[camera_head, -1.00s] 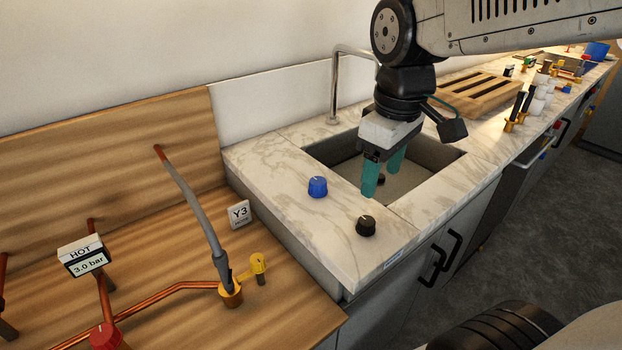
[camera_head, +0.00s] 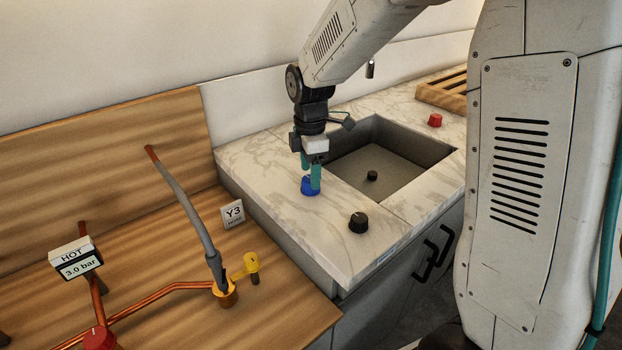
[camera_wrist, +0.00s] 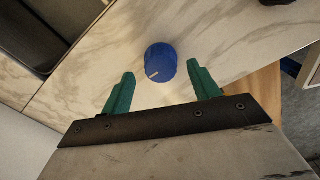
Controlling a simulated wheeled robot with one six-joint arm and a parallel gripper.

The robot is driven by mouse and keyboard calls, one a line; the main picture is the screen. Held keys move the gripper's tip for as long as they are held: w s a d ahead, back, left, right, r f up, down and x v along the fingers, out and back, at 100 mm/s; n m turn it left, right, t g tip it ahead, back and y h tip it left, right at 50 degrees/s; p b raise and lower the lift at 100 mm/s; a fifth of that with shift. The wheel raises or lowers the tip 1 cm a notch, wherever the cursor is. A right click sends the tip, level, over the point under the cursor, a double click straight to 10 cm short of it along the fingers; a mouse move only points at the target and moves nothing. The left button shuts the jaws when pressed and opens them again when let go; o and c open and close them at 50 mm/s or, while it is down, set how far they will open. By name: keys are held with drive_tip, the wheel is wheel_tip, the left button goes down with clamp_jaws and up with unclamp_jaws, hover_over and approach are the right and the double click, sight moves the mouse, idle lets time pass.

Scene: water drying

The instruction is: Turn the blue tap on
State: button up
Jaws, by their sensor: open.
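The blue tap (camera_head: 310,187) is a round blue knob with a white mark, standing on the marble counter left of the sink. It also shows in the wrist view (camera_wrist: 161,62), ahead of and between the lines of my two green fingers. My gripper (camera_head: 311,178) is over the blue tap, pointing down, with its fingers apart; in the wrist view my gripper (camera_wrist: 161,80) is open and empty. In the head view the fingertips overlap part of the knob; whether they touch it I cannot tell.
A black knob (camera_head: 358,222) stands on the counter's front part. A red knob (camera_head: 435,120) stands behind the sink (camera_head: 385,163). A Y3 sign (camera_head: 232,213), a yellow valve (camera_head: 251,264) and copper pipes are on the wooden board at left.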

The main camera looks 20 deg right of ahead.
drive_tip(key=shift+f, duration=1.55)
drive_tip(key=c, duration=1)
drive_tip(key=shift+o, duration=0.2)
